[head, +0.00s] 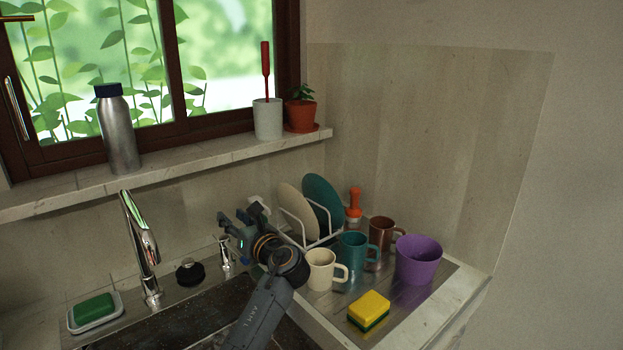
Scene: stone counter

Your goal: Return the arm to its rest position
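My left arm comes up from the bottom edge in the head view. Its gripper (241,214) is above the counter between the tap and the dish rack, pointing up and toward the back wall. Its fingers look spread apart, with nothing clearly held between them. The wrist is close to the cream mug (322,270) and overlaps the view of the rack's left side; I cannot tell whether they touch. My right gripper is not in view.
A dish rack (296,226) holds plates. A teal mug (354,250), brown mug (381,233), purple cup (417,260) and yellow-green sponge (369,308) stand on the drainboard. The tap (140,240) rises left of the gripper. A steel bottle (119,132) stands on the sill.

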